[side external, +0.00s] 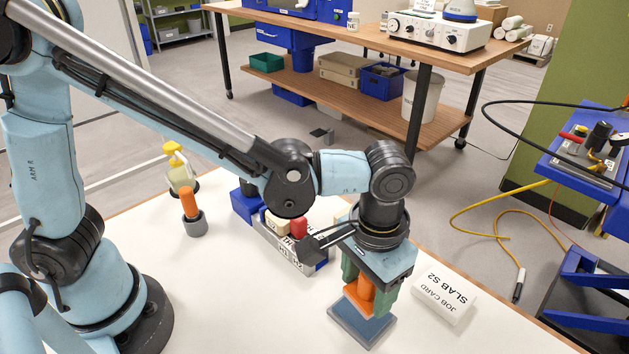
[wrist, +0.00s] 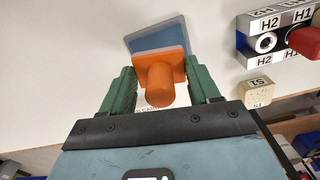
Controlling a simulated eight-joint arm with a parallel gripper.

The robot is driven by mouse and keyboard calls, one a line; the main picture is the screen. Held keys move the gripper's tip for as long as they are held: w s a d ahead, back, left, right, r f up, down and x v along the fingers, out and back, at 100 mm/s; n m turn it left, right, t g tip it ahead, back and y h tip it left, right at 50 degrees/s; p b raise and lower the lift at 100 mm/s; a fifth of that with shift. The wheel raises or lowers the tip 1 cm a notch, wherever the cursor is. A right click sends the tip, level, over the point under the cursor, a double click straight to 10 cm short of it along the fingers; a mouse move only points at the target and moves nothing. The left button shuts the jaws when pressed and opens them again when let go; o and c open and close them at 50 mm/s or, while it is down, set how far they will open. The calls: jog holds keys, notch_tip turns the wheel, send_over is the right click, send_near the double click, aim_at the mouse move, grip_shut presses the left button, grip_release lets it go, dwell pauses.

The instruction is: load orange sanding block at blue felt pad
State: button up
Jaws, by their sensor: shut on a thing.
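The orange sanding block (side external: 359,300) has a flat plate and an upright round knob; it also shows in the wrist view (wrist: 160,80). My gripper (side external: 366,285) has green fingers, shut on the block, one on each side in the wrist view (wrist: 160,68). The blue felt pad (side external: 378,332) is a flat square on the white table, right under the block. In the wrist view the pad (wrist: 157,36) extends past the block's far edge. The block is very close to the pad or touching it; I cannot tell which. The fingers hide part of the block in the side view.
A white job card reading SLAB S2 (side external: 445,299) lies close to the right of the pad. A rack labelled H1 and H2 (wrist: 275,32), with a red piece, stands nearby. A beige S1 block (wrist: 257,92) is beside it.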

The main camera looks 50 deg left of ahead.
jog(key=shift+r, duration=1.8)
